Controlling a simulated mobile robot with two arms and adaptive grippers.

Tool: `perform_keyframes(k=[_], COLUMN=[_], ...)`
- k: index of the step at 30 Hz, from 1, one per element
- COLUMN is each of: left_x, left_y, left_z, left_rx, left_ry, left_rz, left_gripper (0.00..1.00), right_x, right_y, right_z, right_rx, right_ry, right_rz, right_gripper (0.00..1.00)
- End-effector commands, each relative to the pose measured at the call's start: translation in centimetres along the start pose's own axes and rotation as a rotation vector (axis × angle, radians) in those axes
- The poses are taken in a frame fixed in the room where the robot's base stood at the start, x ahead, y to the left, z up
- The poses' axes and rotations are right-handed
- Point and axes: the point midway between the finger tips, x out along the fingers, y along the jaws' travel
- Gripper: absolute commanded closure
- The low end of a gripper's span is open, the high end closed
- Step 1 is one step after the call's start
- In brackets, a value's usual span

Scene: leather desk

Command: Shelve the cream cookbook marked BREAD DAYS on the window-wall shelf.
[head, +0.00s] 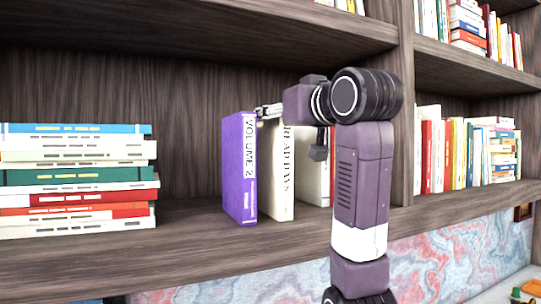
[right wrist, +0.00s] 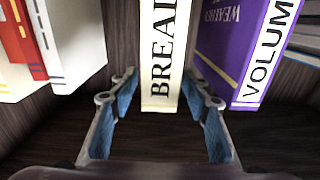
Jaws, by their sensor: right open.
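The cream BREAD DAYS cookbook (head: 281,180) stands upright on the wooden shelf (head: 190,238), its spine facing out and its upper part partly hidden by my right arm. It also shows in the right wrist view (right wrist: 163,60), upper middle, with its lettering partly cut off. My right gripper (head: 268,112) is at the top of the book in the head view. In the right wrist view the gripper (right wrist: 160,84) is open, with one finger on each side of the spine and gaps visible. My left gripper is out of view.
A purple VOLUME 2 book (head: 239,168) stands close to the left of the cookbook. A white book (head: 312,165) and a red one stand to its right, partly behind my arm. A flat book stack (head: 78,180) lies at the left. A shelf divider (head: 401,170) stands right of my arm.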

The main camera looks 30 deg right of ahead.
Motion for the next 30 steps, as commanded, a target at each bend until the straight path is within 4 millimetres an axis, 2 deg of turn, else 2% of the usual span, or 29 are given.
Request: perform_keyframes(k=[1, 6, 11, 16, 28, 30], left_x=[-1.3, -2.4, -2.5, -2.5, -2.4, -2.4], left_y=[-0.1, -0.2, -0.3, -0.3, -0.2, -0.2], left_z=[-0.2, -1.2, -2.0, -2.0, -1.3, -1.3], left_rx=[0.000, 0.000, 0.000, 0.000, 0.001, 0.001], left_ry=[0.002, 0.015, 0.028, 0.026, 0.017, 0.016], left_rz=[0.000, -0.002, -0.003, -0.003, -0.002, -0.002], left_gripper=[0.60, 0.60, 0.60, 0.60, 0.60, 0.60], right_x=[0.7, 2.6, 3.2, 3.2, 3.1, 3.1], right_y=[0.0, 0.0, 0.0, 0.0, 0.0, 0.0], right_z=[-0.6, -0.3, -0.1, -0.1, -0.1, -0.1], right_rx=[0.000, 0.001, 0.000, 0.000, 0.000, 0.000], right_ry=[-0.004, -0.004, -0.001, 0.000, -0.001, -0.001], right_rz=[0.000, 0.000, 0.001, 0.001, 0.000, 0.000], right_gripper=[0.56, 0.56, 0.56, 0.56, 0.99, 1.00])
